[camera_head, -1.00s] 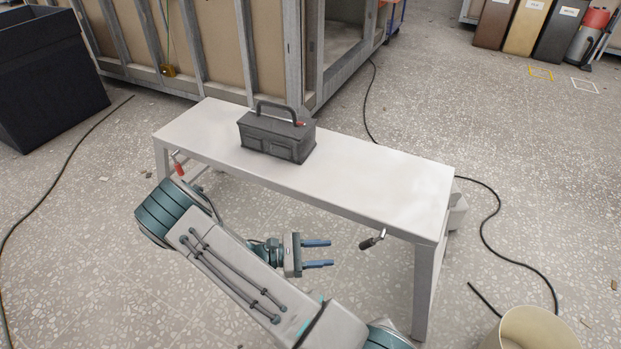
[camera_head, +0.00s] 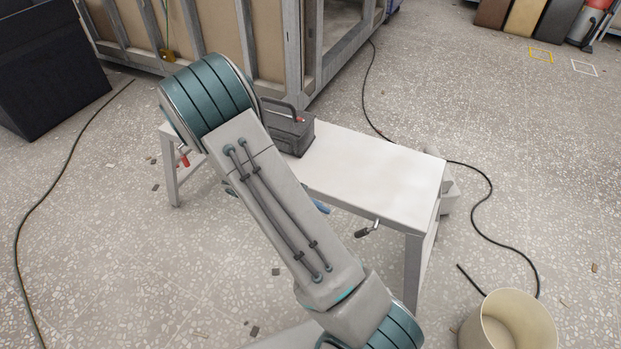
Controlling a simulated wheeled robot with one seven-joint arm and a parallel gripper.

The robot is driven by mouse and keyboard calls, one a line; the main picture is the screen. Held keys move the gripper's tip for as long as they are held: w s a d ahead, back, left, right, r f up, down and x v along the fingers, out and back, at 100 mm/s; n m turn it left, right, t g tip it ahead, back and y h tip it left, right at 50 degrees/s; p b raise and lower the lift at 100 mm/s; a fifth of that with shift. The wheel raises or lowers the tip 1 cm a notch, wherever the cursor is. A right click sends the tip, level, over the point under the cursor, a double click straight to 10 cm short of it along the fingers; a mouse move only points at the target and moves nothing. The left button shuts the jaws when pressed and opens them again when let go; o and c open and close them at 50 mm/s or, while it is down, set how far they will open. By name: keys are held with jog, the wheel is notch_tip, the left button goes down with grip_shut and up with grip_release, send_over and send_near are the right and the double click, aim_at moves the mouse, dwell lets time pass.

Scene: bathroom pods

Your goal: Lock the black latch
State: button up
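The black latch (camera_head: 367,229) is on the front side of the white table (camera_head: 385,170), toward its right end. Its black handle sticks out from the table edge and points down to the left. A second latch with a red handle (camera_head: 184,158) is at the table's left end. My gripper (camera_head: 320,206) is almost wholly hidden behind my arm. Only a bit of a blue finger shows near the table's front edge, left of the black latch and apart from it in the picture. Whether the fingers are open cannot be seen.
A dark grey toolbox (camera_head: 292,132) stands on the table, partly hidden by my arm. A beige bucket (camera_head: 508,325) is on the floor at the lower right. Black cables (camera_head: 480,225) lie on the floor right of the table. The table's right half is clear.

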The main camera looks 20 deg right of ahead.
notch_tip(320, 180, up, 14)
jog(key=s+a+m+t+y+p, duration=0.1)
jog(key=s+a+m+y+p, duration=0.1)
jog(key=p, duration=0.4)
jog(key=shift+r+m+t+y+p, duration=0.15)
jog(key=shift+m+t+y+p, duration=0.3)
jog(key=shift+y, duration=0.75)
